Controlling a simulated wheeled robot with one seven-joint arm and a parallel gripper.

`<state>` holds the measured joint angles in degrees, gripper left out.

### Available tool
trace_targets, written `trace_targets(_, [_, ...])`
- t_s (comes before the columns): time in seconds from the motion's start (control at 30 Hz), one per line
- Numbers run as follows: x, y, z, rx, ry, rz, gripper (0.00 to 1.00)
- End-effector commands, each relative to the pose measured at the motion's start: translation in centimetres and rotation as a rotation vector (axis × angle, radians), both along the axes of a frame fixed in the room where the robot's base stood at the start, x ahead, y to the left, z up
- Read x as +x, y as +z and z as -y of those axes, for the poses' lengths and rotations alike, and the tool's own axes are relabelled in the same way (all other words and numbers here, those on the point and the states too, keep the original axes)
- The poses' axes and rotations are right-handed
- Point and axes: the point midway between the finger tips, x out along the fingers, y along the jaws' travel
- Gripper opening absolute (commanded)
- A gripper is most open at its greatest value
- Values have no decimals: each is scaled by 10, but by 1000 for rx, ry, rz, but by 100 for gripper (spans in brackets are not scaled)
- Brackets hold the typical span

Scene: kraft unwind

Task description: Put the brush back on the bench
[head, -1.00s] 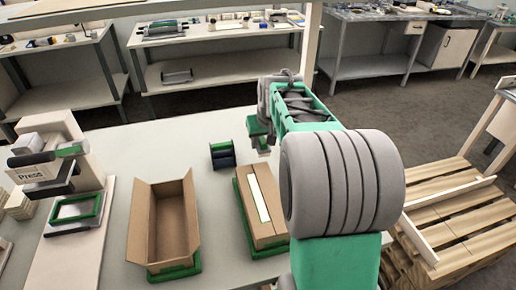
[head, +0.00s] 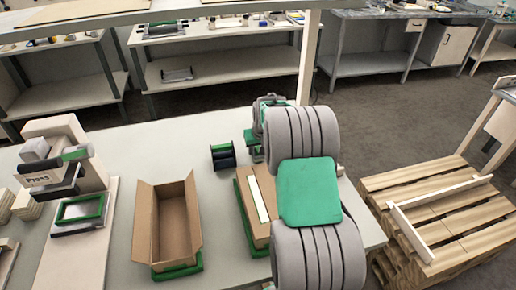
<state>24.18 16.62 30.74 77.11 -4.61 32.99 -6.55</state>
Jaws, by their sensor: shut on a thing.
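My gripper (head: 256,146) is small and far off in the head view, over the back part of the pale bench (head: 120,140), partly covered by my own arm. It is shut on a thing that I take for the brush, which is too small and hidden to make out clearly. It is just right of a dark roller with green ends (head: 222,156) and behind the closed carton. I cannot tell whether the held thing touches the bench top.
An open carton (head: 147,215) on a green base and a closed carton (head: 244,215) stand in front. A press (head: 58,165) is at the left. A wooden pallet (head: 420,205) is at the right, past the bench edge. Bare bench top lies behind the open carton.

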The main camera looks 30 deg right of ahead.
Motion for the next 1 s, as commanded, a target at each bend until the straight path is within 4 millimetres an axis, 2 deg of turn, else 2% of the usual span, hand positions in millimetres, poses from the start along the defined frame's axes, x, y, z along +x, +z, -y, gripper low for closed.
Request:
trace_targets(0.17, [0, -5, 0, 0, 0, 0, 7])
trace_targets(0.2, [0, -3, 0, 0, 0, -1, 43])
trace_targets(0.43, [0, -3, 0, 0, 0, -1, 61])
trace_targets(0.63, [0, -3, 0, 0, 0, -1, 61])
trace_targets(0.77, [-1, 4, 0, 0, 0, 1, 61])
trace_targets(0.87, [-7, 19, -2, -1, 0, 3, 61])
trace_targets(1.0, [-21, 53, -5, -2, 1, 6, 61])
